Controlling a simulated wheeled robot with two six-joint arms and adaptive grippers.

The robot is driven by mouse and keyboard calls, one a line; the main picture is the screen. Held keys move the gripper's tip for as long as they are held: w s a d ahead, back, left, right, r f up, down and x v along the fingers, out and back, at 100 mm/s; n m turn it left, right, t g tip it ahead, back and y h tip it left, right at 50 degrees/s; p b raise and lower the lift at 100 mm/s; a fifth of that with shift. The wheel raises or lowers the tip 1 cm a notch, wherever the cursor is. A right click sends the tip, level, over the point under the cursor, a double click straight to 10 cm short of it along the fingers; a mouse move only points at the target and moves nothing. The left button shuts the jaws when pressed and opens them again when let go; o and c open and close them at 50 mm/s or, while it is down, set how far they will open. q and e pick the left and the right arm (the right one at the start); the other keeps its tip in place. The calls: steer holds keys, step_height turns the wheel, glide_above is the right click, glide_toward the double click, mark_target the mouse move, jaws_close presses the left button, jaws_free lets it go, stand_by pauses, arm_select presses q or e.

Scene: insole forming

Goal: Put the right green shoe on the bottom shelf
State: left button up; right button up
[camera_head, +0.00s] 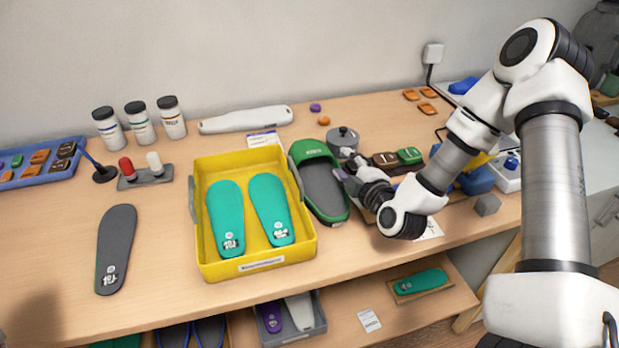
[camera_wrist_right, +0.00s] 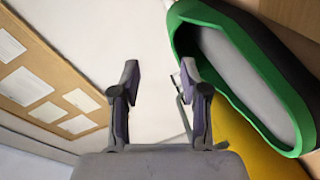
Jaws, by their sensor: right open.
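The green shoe (camera_head: 320,190), with a grey inside, is on the table against the right side of the yellow tray. In the right wrist view the shoe (camera_wrist_right: 250,75) fills the upper right. My right gripper (camera_head: 347,172) is beside the shoe's right edge, open, with nothing between its fingers (camera_wrist_right: 160,78). One finger is close to the green rim; I cannot tell whether it touches. The bottom shelf (camera_head: 345,310) lies under the table top and is partly hidden by it. My left gripper is not in view.
The yellow tray (camera_head: 255,265) holds two teal insoles. A grey pot (camera_head: 342,138) stands behind my right gripper, with small coloured blocks to its right. On the shelf are a grey bin (camera_head: 318,325), a paper card (camera_head: 369,320) and a teal insole on a wooden tray (camera_head: 398,298).

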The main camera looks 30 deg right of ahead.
mark_target(329, 156)
steer(key=shift+f+b, duration=0.35)
steer(key=shift+f, duration=0.4)
steer(key=x, duration=0.4)
steer(key=shift+s+f, duration=0.1)
steer(key=shift+f, duration=0.05)
steer(key=x, duration=0.5)
steer(key=shift+f, duration=0.1)
steer(key=shift+c, duration=0.7)
steer(key=shift+s, duration=0.1)
jaws_close()
